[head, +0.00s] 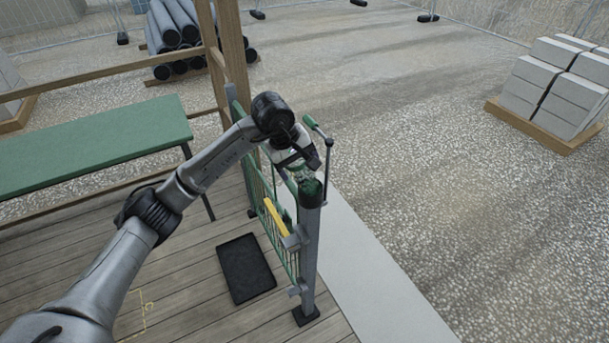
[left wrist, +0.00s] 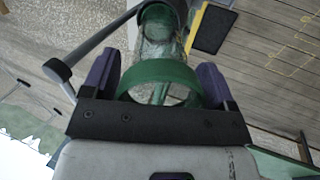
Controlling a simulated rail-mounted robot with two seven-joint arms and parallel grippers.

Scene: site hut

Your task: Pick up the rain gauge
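The rain gauge (head: 310,187) has a green rim and a clear body. It stands at the top of a grey post beside the green gate. In the left wrist view the gauge (left wrist: 157,82) shows rim-on, between the two dark purple fingers of my left gripper (left wrist: 157,80). In the head view my left gripper (head: 300,168) is at the gauge from above and hides part of it. The fingers are on both sides of the rim, very close to it; I cannot tell whether they press on it. My right gripper is not in view.
A yellow piece (head: 277,217) is on the gate (head: 262,190). A black mat (head: 245,268) lies on the wooden deck, and a green bench (head: 90,147) stands at the left. Open gravel lies to the right.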

